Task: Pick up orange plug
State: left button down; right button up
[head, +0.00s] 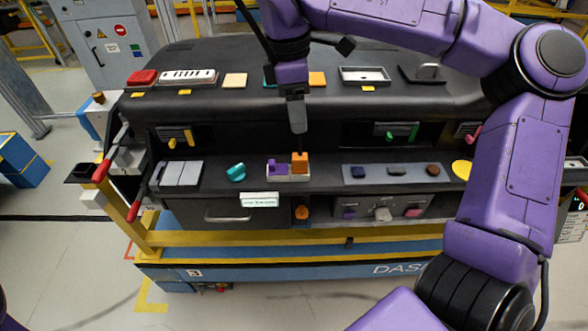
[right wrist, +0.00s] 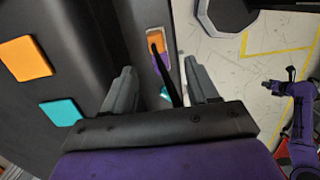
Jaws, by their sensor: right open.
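The orange plug (head: 300,160) stands upright in a white holder (head: 290,178) on the dashboard's lower ledge, with a purple plug (head: 278,169) to its left. My right gripper (head: 297,122) points down just above the orange plug. In the right wrist view my right gripper (right wrist: 163,85) is open and empty, its fingers apart. The orange plug (right wrist: 155,38) shows beyond the gap between them, beside the purple plug; a thin dark part crosses in front. My left gripper (right wrist: 268,86) shows small at the right of the wrist view, too small to read.
A teal knob (head: 236,172) lies left of the holder, and a blue-grey strip (head: 378,174) with small dark pieces lies right. The dashboard top (head: 215,110) overhangs behind. An orange square (head: 317,79) lies on top.

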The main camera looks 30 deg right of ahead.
aim_at(300, 156)
jog(key=f+b, duration=0.1)
jog(key=f, duration=0.1)
jog(key=f+b, duration=0.1)
jog(key=f, duration=0.1)
jog(key=shift+w+a, duration=0.15)
jog(key=shift+w, duration=0.05)
jog(key=f+p, duration=0.1)
jog(key=f, duration=0.2)
jog(key=d+f+p, duration=0.1)
jog(key=f, duration=0.2)
jog(key=f+p, duration=0.1)
jog(key=f, duration=0.2)
jog(key=shift+w+d+f, duration=0.1)
jog(key=shift+d+f, duration=0.05)
jog(key=shift+f, duration=0.1)
jog(key=shift+d+f, duration=0.1)
jog(key=shift+f, duration=0.2)
grip_shut()
pick_arm(q)
jog(key=shift+f, duration=0.1)
pick_arm(e)
jog(key=shift+r, duration=0.1)
